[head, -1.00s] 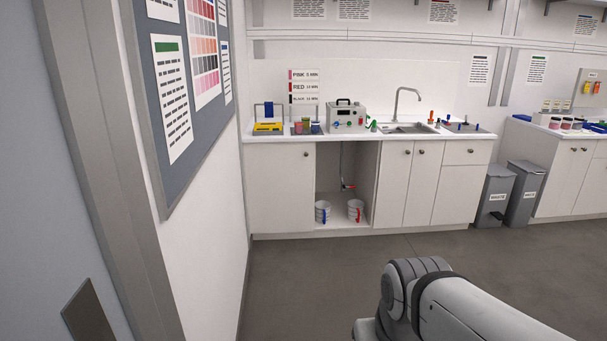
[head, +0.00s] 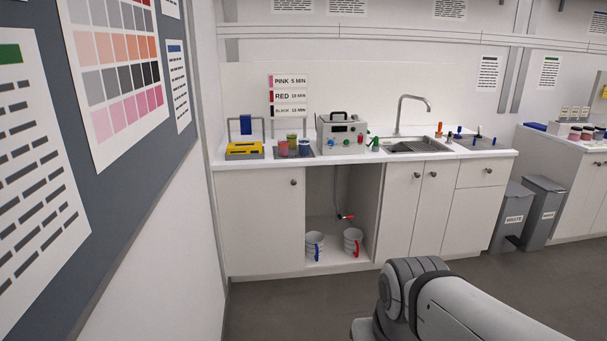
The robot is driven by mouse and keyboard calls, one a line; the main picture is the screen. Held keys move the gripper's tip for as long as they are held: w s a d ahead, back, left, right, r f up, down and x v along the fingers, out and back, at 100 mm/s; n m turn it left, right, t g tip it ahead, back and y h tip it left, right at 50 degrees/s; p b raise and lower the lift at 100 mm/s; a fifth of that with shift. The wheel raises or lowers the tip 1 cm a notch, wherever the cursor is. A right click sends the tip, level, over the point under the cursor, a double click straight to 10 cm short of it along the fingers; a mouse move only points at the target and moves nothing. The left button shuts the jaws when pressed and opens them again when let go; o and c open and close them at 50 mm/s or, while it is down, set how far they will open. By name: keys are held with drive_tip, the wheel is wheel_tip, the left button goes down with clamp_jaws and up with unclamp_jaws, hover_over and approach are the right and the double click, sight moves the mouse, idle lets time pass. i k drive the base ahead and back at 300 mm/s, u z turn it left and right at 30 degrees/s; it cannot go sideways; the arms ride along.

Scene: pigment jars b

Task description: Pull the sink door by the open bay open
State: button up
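The sink door by the open bay (head: 398,215) is a pale cabinet door under the sink (head: 418,146). It is closed, with a round dark knob near its upper right corner. The open bay (head: 340,255) lies directly to its left and holds two white buckets, one with a blue handle (head: 313,246) and one with a red handle (head: 352,242). A second closed door (head: 433,210) adjoins it on the right. My arm shows at the lower right, well short of the cabinets. My gripper is not in view.
A wall with a poster board (head: 110,140) runs close along the left. Grey waste bins (head: 512,215) stand right of the cabinets. The grey floor (head: 290,312) before the cabinets looks clear. The counter holds a grey device (head: 341,133) and several jars.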

sight(403, 180)
drive_tip(key=z, duration=0.2)
drive_tip(key=i, duration=1.55)
drive_tip(key=z, duration=0.6)
drive_tip(key=i, duration=2)
drive_tip(key=z, duration=0.3)
